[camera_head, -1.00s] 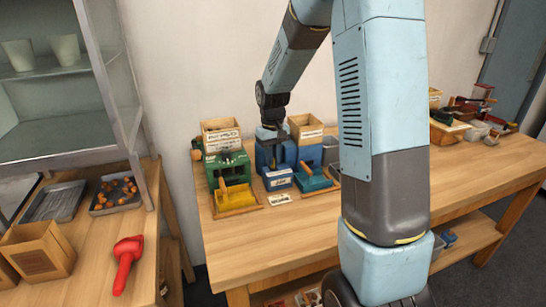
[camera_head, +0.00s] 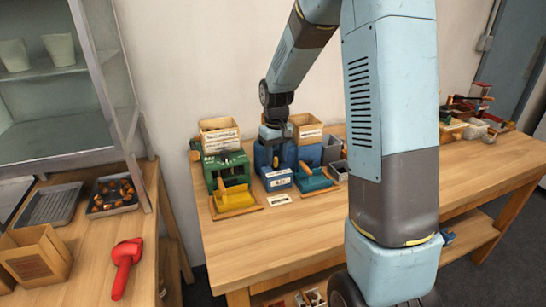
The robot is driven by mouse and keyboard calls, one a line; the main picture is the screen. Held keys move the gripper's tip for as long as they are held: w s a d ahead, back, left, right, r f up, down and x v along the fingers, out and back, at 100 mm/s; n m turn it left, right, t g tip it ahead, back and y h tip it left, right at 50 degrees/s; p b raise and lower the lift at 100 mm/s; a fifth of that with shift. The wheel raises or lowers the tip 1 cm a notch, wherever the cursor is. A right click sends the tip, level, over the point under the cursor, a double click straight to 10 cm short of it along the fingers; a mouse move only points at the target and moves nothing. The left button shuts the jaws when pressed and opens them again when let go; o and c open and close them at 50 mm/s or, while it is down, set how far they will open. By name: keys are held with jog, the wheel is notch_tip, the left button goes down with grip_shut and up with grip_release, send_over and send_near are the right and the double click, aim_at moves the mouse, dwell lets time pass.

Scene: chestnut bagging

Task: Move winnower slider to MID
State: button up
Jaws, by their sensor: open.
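Two small machines stand side by side on the wooden table: a green one (camera_head: 228,168) with a yellow tray (camera_head: 235,197), and a blue one (camera_head: 262,155) with a blue-green tray (camera_head: 314,181). I cannot tell from their labels which is the winnower, and no slider or MID mark is legible. My gripper (camera_head: 275,143) is open, pointing down at the front of the blue machine. Its fingertips are small and dark against it, so I cannot tell whether they touch anything.
Wooden boxes (camera_head: 219,124) stand behind the machines. A side table at left holds a chestnut tray (camera_head: 113,207), an empty tray (camera_head: 50,205), a wooden box (camera_head: 36,257) and a red scoop (camera_head: 124,262). Assorted items (camera_head: 478,112) sit at the far right. The table's front middle is clear.

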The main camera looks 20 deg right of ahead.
jog(key=shift+r, duration=0.1)
notch_tip(320, 180, up, 14)
jog(key=shift+f, duration=0.25)
